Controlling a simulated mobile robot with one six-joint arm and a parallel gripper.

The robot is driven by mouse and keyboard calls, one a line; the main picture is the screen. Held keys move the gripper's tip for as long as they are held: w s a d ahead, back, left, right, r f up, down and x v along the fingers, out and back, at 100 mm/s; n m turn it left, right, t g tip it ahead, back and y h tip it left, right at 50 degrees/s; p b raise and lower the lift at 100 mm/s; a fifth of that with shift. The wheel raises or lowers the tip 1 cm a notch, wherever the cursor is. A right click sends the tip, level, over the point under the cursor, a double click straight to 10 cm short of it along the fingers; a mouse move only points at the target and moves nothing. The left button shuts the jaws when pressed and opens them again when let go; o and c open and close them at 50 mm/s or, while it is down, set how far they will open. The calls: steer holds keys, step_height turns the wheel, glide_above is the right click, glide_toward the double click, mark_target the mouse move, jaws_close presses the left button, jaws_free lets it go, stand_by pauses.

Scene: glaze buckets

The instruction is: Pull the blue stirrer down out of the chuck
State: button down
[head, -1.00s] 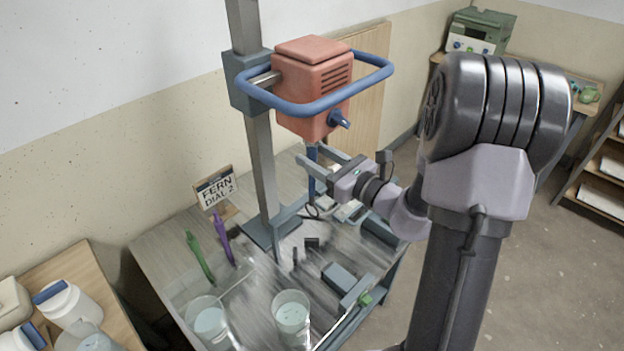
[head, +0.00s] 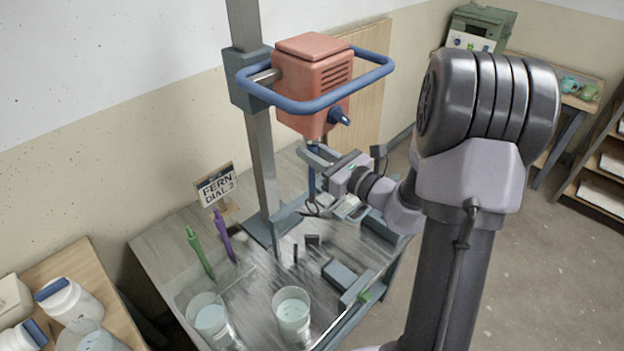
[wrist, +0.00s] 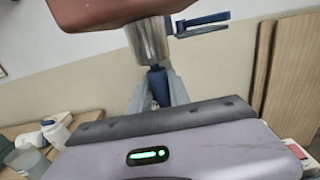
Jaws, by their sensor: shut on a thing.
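The blue stirrer (head: 312,183) hangs upright below the red mixer head (head: 314,78). My gripper (head: 314,158) is shut on the stirrer's upper shaft, just under the head. In the wrist view the stirrer (wrist: 158,86) stands between my two fingers, with its top right at the lower end of the silver chuck (wrist: 148,42). I cannot tell how far its top sits inside the chuck. The stirrer's lower end is hard to make out among the items on the bench.
A blue ring handle (head: 315,104) surrounds the head, and the grey stand column (head: 262,165) is close left. Green (head: 200,252) and purple (head: 224,236) stirrers stand left beside the FERN DIAL 2 sign (head: 215,186). Glaze buckets (head: 291,314) stand at the bench front.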

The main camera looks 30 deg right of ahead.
steer(key=shift+f, duration=0.25)
step_height(320, 180, down, 3)
steer(key=b, duration=0.3)
stand_by(0.5)
